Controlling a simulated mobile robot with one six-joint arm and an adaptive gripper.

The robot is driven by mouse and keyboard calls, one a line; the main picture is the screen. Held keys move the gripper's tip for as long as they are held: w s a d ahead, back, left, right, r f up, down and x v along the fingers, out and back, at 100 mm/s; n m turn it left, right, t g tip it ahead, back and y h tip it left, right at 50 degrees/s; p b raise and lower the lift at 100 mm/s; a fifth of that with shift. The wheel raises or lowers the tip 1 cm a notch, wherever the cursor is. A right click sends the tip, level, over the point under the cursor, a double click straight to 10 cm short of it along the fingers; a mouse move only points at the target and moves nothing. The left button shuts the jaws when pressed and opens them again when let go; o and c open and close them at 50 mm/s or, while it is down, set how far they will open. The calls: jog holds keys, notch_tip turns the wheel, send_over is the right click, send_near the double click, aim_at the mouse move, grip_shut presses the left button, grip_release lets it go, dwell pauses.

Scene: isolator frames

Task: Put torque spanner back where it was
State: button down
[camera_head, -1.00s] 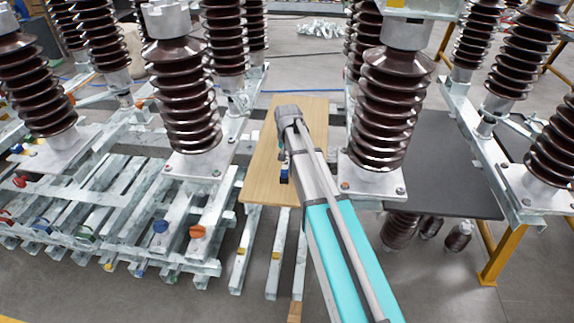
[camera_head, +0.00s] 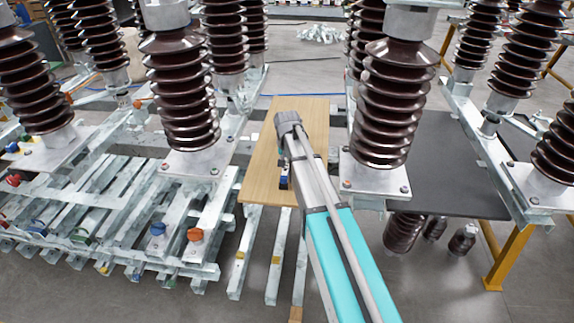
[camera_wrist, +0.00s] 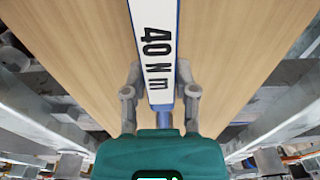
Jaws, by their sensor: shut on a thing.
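The torque spanner (camera_wrist: 158,50) shows in the wrist view as a blue shaft with a white label reading "40 N m". My gripper (camera_wrist: 160,95) has its grey fingers on either side of the spanner's shaft and is shut on it. The spanner lies along the view, over the wooden board (camera_wrist: 85,50); I cannot tell whether it touches the board. In the head view my arm hides most of the spanner, and a small dark blue part (camera_head: 283,180) shows left of the arm, above the board (camera_head: 262,165). The gripper itself is hidden there.
Tall brown ribbed insulators (camera_head: 385,105) stand close on the right, with others (camera_head: 182,95) on the left. A dark grey table (camera_head: 440,160) is at the right. Galvanised steel beams (camera_head: 250,255) run below the board. The board's visible surface is otherwise clear.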

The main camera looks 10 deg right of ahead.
jog(key=shift+f, duration=0.15)
jog(key=shift+c, duration=2)
grip_release()
jog(key=shift+r, duration=0.25)
notch_tip(320, 180, up, 12)
jog(key=s+p, duration=0.1)
jog(key=p, duration=1.1)
jog(key=shift+a, duration=0.1)
jog(key=shift+f, duration=0.1)
jog(key=s+d+n+g, duration=0.1)
jog(key=s+n, duration=0.2)
jog(key=s, duration=2.1)
jog(key=shift+s+d+n, duration=0.15)
jog(key=shift+n, duration=0.25)
